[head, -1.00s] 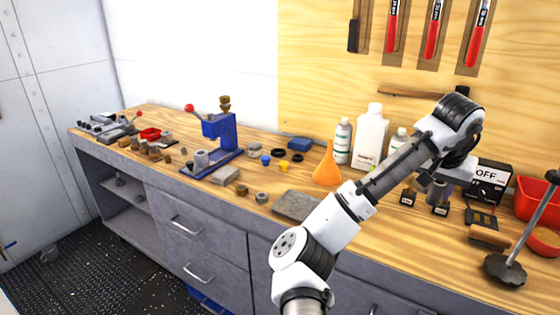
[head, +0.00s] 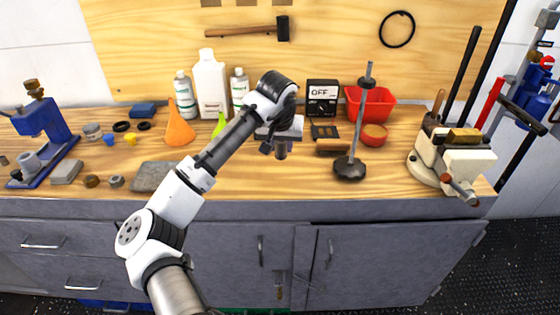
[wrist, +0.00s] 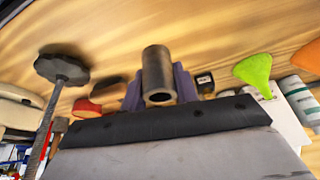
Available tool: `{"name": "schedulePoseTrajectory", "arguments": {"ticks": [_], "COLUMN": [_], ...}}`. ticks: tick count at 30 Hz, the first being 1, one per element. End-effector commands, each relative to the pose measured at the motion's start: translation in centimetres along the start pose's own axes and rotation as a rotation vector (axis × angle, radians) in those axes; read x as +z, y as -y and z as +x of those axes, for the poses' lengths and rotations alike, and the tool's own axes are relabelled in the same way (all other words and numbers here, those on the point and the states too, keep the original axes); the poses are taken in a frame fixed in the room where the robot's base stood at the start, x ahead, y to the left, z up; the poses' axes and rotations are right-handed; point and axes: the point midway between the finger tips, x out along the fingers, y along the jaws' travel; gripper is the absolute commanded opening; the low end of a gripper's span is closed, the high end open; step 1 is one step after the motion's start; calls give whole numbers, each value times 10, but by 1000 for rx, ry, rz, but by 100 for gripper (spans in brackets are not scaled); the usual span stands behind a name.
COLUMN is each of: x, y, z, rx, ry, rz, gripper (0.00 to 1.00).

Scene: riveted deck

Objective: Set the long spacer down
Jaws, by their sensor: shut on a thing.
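The long spacer, a dark grey metal tube with a hollow end, is held in my gripper (head: 281,143). In the wrist view the spacer (wrist: 157,70) sits between two purplish fingers, with its open end facing the camera. In the head view the spacer (head: 281,152) points down below the gripper, over the wooden worktop (head: 240,175). My gripper is shut on it. I cannot tell whether its lower end touches the wood.
A black-based rod (head: 350,168) stands to the right, near a red bin (head: 372,108) and the OFF box (head: 322,98). An orange funnel (head: 178,125) and white bottles (head: 211,85) stand left. The worktop's front strip is mostly clear.

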Motion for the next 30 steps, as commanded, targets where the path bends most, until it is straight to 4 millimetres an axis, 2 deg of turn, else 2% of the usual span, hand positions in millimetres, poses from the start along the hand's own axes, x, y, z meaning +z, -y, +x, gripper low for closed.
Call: {"name": "schedulePoseTrajectory", "arguments": {"ticks": [3, 11, 17, 28, 29, 30], "x": [8, 16, 26, 28, 28, 28], "y": [1, 0, 0, 0, 0, 0], "z": [18, 37, 62, 67, 68, 67], "rx": [0, 0, -1, 1, 1, 0], "ry": [-1, 0, -1, -2, -1, -1], "rz": [-2, -1, -1, -1, -1, -1], "gripper": [1, 1, 1, 1, 31, 36]}}
